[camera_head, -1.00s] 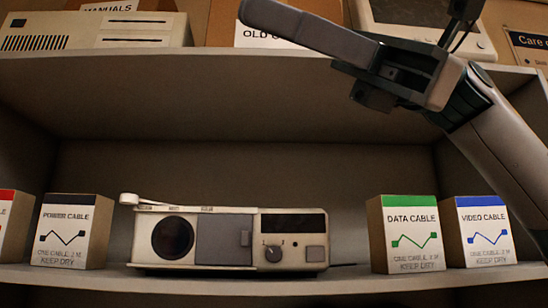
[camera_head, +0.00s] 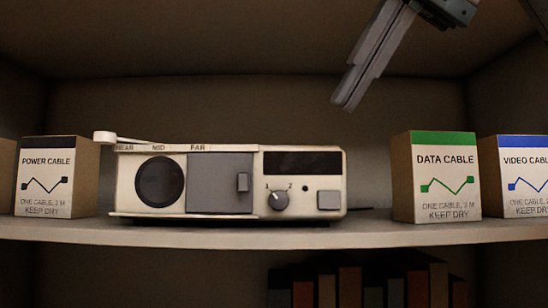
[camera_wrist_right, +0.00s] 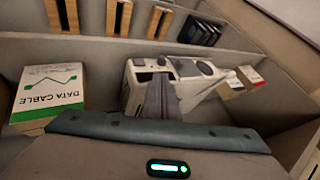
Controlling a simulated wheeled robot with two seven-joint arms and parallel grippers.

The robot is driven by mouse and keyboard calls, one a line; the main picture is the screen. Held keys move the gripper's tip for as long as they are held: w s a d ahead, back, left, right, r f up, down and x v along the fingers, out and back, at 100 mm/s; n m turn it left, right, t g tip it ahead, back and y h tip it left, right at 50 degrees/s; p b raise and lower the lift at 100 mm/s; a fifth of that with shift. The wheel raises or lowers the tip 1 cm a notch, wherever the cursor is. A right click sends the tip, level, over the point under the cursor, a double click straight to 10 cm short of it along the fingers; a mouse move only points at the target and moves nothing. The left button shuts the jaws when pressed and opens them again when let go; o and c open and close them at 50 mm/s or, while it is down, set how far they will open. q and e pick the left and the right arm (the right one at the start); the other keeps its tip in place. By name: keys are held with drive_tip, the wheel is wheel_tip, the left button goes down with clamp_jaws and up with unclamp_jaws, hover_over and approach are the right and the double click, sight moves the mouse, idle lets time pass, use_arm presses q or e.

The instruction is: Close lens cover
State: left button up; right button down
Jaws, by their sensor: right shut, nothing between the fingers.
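The cream projector-like device (camera_head: 300,217) stands on the shelf. Its dark round lens (camera_head: 160,181) is uncovered at the front left. The grey sliding lens cover (camera_head: 213,184) sits just right of the lens, with a small dark grey handle (camera_head: 242,182) at its right side. My right gripper (camera_head: 346,104) points down, shut and empty, above and to the right of the device, apart from it. In the right wrist view its fingers (camera_wrist_right: 162,96) overlap the device (camera_wrist_right: 137,92) and hide part of it. My left gripper is not in view.
A data cable box (camera_head: 437,178) and a video cable box (camera_head: 522,177) stand right of the device; a power cable box (camera_head: 52,176) stands left. A white lever (camera_head: 105,137) sits on the device's top left. Books (camera_head: 350,285) stand below the shelf (camera_head: 370,232).

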sight(273, 161)
drive_tip(key=p+x, duration=0.1)
drive_tip(key=x, duration=0.8)
drive_tip(key=shift+w, duration=0.1)
drive_tip(key=a, duration=0.1)
drive_tip(key=a+p, duration=0.2)
drive_tip(key=a, duration=0.1)
drive_tip(key=shift+w+f, duration=0.1)
drive_tip(key=shift+f, duration=0.2)
drive_tip(key=shift+a, duration=0.35)
drive_tip(key=shift+f, duration=0.1)
drive_tip(key=shift+d, duration=0.15)
